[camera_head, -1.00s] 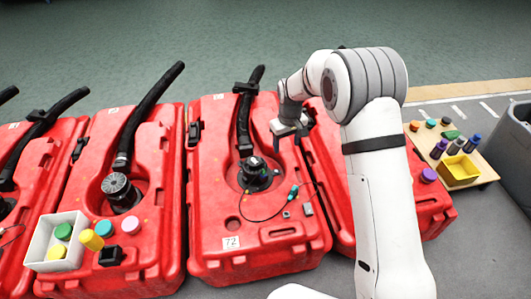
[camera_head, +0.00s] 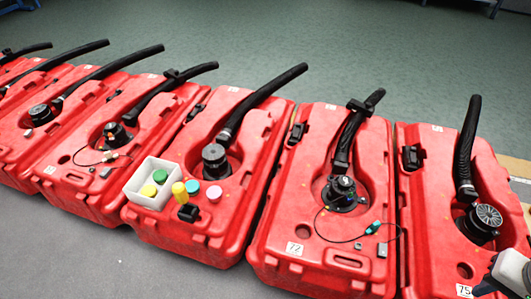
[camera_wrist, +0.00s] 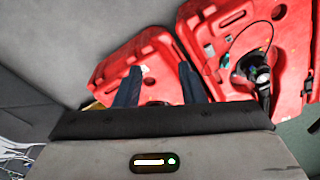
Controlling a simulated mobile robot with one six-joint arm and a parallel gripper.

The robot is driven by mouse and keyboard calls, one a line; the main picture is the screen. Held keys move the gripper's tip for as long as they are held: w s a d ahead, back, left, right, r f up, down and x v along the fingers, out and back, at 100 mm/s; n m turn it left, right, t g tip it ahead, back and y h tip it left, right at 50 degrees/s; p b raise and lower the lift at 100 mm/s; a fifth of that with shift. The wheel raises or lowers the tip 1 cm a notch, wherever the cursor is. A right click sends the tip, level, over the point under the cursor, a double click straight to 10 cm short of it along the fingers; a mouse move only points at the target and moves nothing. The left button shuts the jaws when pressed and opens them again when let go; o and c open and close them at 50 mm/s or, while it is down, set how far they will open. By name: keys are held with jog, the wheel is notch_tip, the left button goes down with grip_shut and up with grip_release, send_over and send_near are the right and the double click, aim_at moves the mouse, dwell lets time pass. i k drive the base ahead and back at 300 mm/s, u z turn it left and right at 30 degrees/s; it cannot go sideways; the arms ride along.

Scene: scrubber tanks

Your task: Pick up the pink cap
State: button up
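The pink cap (camera_head: 214,194) lies on a red tank (camera_head: 185,237), right of a teal cap (camera_head: 193,187) and near a black block (camera_head: 188,212). My gripper (camera_head: 506,274) is far to the right of it, at the lower right edge over the tank marked 75. In the wrist view, my gripper (camera_wrist: 160,69) has its two dark fingers apart, with nothing seen held between them. Beyond the fingers are red tanks. The pink cap does not show in the wrist view.
A white bin (camera_head: 134,193) holds a green and a yellow cap. A yellow cylinder (camera_head: 179,194) stands beside it. Black hoses (camera_head: 267,98) rise from the row of red tanks. Grey floor (camera_head: 70,260) in front is clear.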

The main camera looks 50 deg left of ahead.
aim_at(214, 194)
jog(key=u, duration=2.4)
